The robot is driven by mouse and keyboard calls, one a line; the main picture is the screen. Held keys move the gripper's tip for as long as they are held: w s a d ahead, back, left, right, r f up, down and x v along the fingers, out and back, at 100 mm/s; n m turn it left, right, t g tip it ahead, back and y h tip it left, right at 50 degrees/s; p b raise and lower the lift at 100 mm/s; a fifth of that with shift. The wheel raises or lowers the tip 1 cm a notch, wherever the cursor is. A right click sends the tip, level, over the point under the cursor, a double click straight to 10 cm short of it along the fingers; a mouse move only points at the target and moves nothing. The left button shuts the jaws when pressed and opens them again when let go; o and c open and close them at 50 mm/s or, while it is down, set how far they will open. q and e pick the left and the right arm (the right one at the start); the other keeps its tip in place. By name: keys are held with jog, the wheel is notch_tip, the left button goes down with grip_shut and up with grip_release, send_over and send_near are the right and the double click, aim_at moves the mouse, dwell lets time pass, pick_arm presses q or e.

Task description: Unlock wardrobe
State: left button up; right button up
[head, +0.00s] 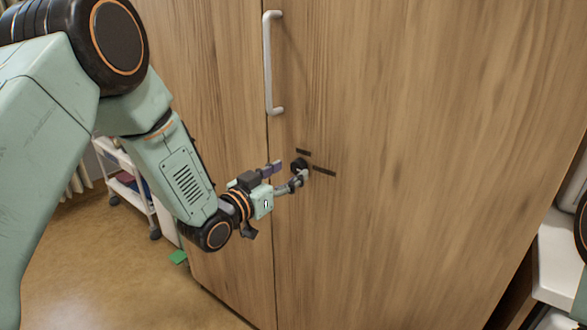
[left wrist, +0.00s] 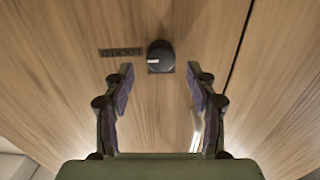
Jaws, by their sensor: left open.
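The wooden wardrobe (head: 400,120) stands closed in front of me. A round black lock knob (head: 298,163) sits on its right door, below the handle. The knob also shows in the left wrist view (left wrist: 161,58), with a pale mark pointing left. My left gripper (head: 290,171) is at the knob in the head view and partly overlaps it. In the left wrist view the fingers (left wrist: 160,78) are open and empty, and the knob lies just beyond the fingertips, roughly centred between them. I cannot tell whether they touch. My right gripper is not in view.
A pale vertical handle (head: 268,65) stands above the knob near the door seam. Dark labels (head: 324,171) are beside and above the knob. A white trolley (head: 125,180) stands at the left, and white furniture (head: 560,255) at the right. Floor (head: 110,265) shows at lower left.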

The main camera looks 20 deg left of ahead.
aim_at(296, 167)
pick_arm(q)
jog(key=shift+x, duration=1.2)
jog(key=shift+w+f, duration=0.15)
jog(key=shift+w, duration=0.15)
jog(key=shift+w+d, duration=0.15)
jog(key=shift+d, duration=0.1)
jog(key=shift+a, duration=0.2)
jog(key=shift+c, duration=1.4)
jog(key=shift+d, duration=0.1)
jog(key=c, duration=0.9)
jog(key=shift+o, duration=0.2)
